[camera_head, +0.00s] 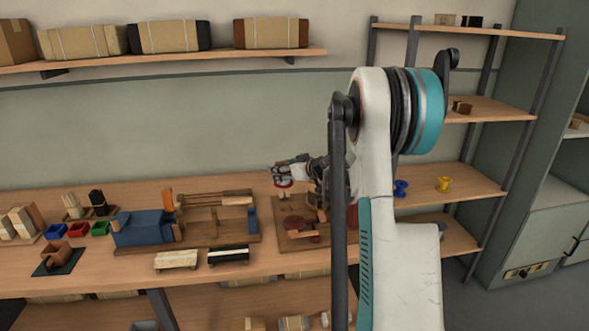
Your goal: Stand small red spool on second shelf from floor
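My gripper (281,175) is above the workbench, left of my arm, with its tip pointing left. A small red patch (283,184) shows right at its fingers. It may be the small red spool, but it is too small to tell whether it is held. Another red piece (352,216) is mostly hidden behind my arm. The open shelf rack stands at the right. Its second visible board from the bottom (470,187) carries a blue spool (401,188) and a yellow spool (444,184). My arm hides the rack's left part.
The workbench (130,272) holds a wooden fixture (190,240) with a blue block, coloured bins (79,229), brushes (176,260) and a board with a dark red disc (302,240). The rack's lowest visible board (455,240) looks bare. Board room shows right of the yellow spool.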

